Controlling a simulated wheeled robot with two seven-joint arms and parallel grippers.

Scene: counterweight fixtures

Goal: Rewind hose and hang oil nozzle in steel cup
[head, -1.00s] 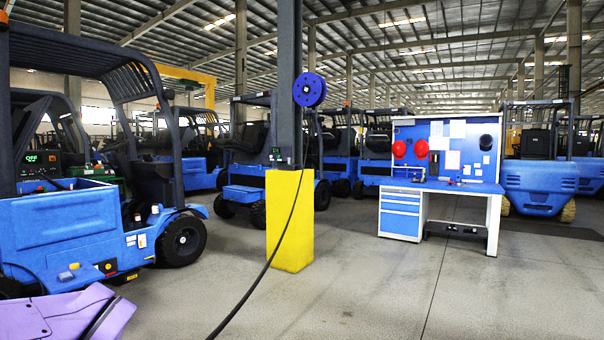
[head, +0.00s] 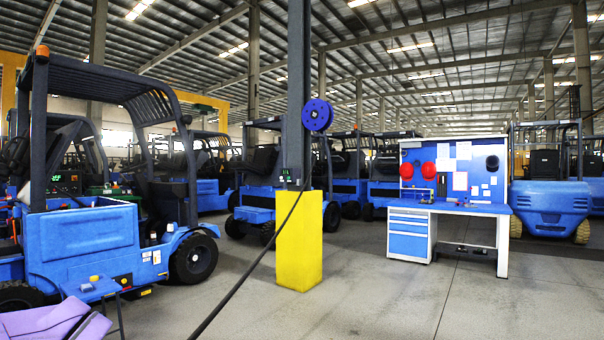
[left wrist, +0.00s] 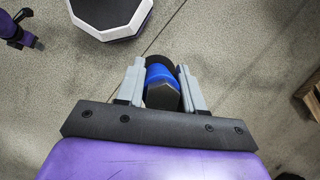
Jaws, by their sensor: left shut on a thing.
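In the left wrist view my left gripper (left wrist: 163,84) is shut on a blue and black piece, which looks like the oil nozzle (left wrist: 160,74). Its front end is partly hidden between the fingers. In the head view the black hose (head: 250,268) runs slack from beside the post down to the bottom edge, left of the yellow block. A small dark fixture with a green light (head: 287,177) sits lower on the post; I cannot make out the steel cup.
The yellow block (head: 299,242) surrounds the post's foot. A blue forklift (head: 85,240) stands close on the left, with a small dark stand before it. A workbench (head: 450,209) with red helmets stands to the right. The floor between is clear.

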